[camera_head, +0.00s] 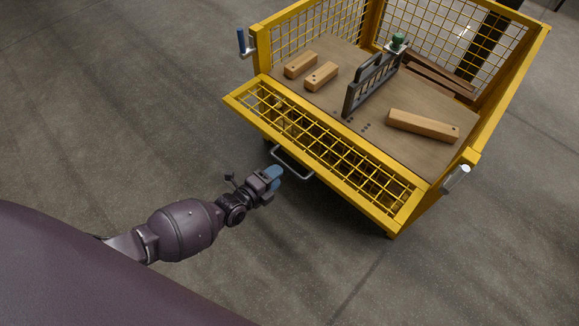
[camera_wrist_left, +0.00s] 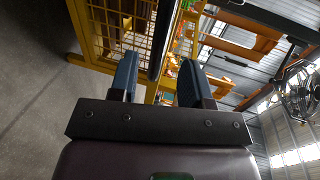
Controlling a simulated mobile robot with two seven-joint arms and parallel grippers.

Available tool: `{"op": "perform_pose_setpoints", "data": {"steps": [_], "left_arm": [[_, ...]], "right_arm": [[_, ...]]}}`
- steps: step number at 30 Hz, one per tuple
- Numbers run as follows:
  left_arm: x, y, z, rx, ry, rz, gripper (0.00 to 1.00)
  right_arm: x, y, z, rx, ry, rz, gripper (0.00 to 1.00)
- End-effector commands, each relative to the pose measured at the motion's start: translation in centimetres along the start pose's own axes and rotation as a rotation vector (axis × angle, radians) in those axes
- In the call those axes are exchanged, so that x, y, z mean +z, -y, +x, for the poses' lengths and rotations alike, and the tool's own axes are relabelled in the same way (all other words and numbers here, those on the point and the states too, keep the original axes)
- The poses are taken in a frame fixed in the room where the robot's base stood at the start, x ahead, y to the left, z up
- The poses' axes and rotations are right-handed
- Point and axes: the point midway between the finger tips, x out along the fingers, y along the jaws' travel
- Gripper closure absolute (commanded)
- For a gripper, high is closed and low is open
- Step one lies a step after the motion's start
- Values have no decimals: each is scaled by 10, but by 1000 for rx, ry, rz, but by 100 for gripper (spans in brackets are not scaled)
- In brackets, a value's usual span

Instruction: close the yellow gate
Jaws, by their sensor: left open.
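The yellow gate (camera_head: 322,136) is a mesh panel in a yellow frame. It is folded down and outward at the near side of the yellow cage cart, so the front stands open. A grey bar handle (camera_head: 291,165) sticks out from its outer edge. My left gripper (camera_head: 274,174), with blue fingers, is open beside the left end of this handle. In the left wrist view my left gripper (camera_wrist_left: 158,68) shows its two fingers apart, with a dark bar (camera_wrist_left: 164,40) in line between them, probably the handle. I cannot tell whether they touch it. My right gripper is not in view.
Wooden blocks (camera_head: 424,125) and a grey rack-like divider (camera_head: 369,83) stand on the cart's wooden floor (camera_head: 335,55). A blue-handled latch (camera_head: 241,41) is on the left post and a metal latch (camera_head: 456,178) on the right. The concrete floor (camera_head: 130,110) left of the cart is clear.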

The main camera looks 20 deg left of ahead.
Motion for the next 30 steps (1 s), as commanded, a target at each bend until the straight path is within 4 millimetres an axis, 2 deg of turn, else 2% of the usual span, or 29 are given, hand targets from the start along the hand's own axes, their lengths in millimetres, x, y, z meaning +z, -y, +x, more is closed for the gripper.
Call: {"op": "perform_pose_setpoints", "data": {"steps": [1, 6, 12, 25, 30], "left_arm": [[-2, -6, 8, 5, -2, -4, 56], [-1, -6, 33, 6, -1, -4, 56], [-1, -4, 52, 5, -1, -3, 56], [0, 0, 59, 1, 0, -1, 56], [0, 0, 58, 1, 0, -2, 82]], "right_arm": [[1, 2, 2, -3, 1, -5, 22], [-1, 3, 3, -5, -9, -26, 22], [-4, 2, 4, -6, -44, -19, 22], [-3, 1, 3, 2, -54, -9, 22], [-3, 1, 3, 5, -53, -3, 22]]}}
